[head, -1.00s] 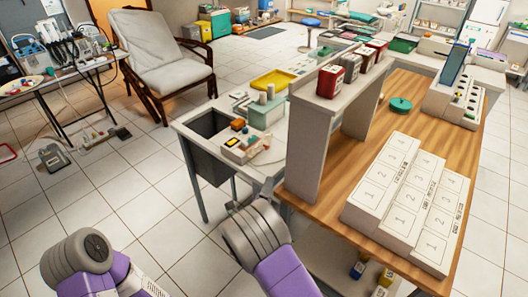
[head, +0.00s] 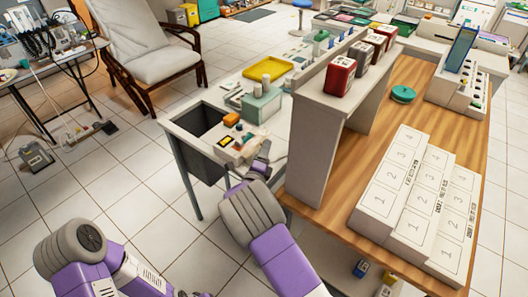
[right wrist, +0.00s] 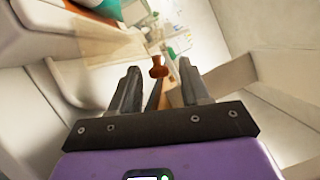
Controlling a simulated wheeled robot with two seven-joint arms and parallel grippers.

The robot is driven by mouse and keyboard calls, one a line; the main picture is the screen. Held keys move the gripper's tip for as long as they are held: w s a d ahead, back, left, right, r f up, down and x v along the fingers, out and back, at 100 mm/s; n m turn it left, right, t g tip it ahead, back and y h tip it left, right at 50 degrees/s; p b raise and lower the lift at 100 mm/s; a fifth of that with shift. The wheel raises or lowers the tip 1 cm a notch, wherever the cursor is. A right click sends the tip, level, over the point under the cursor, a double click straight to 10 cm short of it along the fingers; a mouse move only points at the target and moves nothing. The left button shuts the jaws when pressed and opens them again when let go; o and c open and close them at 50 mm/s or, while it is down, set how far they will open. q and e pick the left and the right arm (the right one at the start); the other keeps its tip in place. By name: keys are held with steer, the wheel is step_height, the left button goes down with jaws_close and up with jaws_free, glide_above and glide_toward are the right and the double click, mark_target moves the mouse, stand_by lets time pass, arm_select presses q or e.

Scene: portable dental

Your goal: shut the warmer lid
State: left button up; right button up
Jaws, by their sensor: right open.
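A small beige device (head: 238,150) with a dark-and-yellow front panel stands near the front edge of the grey bench; I take it to be the warmer. An orange block-like part (head: 232,119) shows at its back. I cannot make out the lid's angle. My right gripper (head: 263,152) is just right of the device, open and with nothing between its fingers in the head view. In the right wrist view, the open fingers (right wrist: 158,88) point toward a small brown knob-like thing (right wrist: 159,67), which appears beyond the fingertips. My left gripper is out of view.
A teal-and-white box (head: 262,106) and a yellow tray (head: 267,67) stand behind the device. A dark open bin (head: 200,122) is at the bench's left end. A tall grey shelf panel (head: 314,150) rises close on the gripper's right.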

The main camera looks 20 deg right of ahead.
jaws_close()
stand_by(0.3)
